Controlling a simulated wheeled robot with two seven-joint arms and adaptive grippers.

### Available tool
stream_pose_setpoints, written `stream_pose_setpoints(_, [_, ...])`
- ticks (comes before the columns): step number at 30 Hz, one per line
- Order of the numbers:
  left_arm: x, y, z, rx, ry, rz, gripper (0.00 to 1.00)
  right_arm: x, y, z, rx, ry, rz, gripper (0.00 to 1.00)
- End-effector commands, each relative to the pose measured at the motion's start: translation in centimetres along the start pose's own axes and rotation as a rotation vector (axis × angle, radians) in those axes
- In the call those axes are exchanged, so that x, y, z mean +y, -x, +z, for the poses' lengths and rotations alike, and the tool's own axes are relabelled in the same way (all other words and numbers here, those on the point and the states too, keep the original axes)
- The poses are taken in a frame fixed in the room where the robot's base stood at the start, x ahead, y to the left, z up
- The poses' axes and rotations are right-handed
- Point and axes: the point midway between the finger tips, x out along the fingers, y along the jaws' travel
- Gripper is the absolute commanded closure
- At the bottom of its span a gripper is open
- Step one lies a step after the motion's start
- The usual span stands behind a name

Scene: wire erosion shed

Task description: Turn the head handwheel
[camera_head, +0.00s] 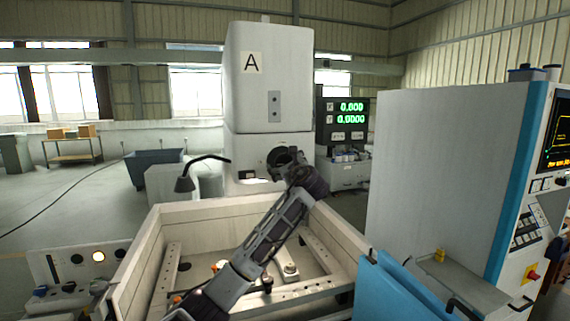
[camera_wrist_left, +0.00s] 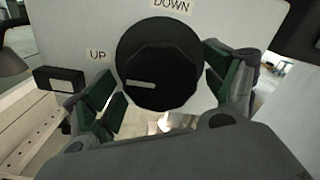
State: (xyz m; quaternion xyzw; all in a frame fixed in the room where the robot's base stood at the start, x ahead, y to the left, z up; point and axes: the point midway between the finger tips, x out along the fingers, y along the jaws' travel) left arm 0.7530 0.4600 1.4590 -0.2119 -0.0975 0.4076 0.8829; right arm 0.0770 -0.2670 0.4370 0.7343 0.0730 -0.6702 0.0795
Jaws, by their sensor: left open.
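The head handwheel (camera_wrist_left: 158,62) is a black round knob with a pale bar mark, on the pale machine head between an "UP" label (camera_wrist_left: 97,55) and a "DOWN" label (camera_wrist_left: 171,4). My left gripper (camera_wrist_left: 160,82) is open, with one green-padded finger on each side of the handwheel. Whether the pads touch its rim is not clear. In the head view my left gripper (camera_head: 289,164) is at the lower front of the machine head (camera_head: 268,85) marked "A", largely covering the handwheel. My right gripper is not in view.
A walled work tank (camera_head: 207,210) with clamp rails lies below my left arm. A black lamp (camera_head: 186,182) on a bent arm stands left of the head. A readout (camera_head: 345,113) and a tall control cabinet (camera_head: 435,170) stand to the right.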

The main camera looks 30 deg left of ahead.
Motion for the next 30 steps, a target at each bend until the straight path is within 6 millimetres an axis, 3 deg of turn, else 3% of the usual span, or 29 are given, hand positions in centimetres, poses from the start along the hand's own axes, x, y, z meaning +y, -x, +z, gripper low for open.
stream_pose_setpoints(9, [0.02, -0.14, -0.02, 0.000, 0.000, 0.000, 0.15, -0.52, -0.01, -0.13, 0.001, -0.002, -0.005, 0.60])
stream_pose_setpoints(20, [0.02, -0.12, -0.02, 0.000, 0.000, 0.000, 0.61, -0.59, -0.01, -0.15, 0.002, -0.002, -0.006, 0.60])
stream_pose_setpoints(30, [0.03, -0.11, -0.05, 0.000, 0.035, 0.000, 0.61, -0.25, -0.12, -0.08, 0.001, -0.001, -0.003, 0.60])
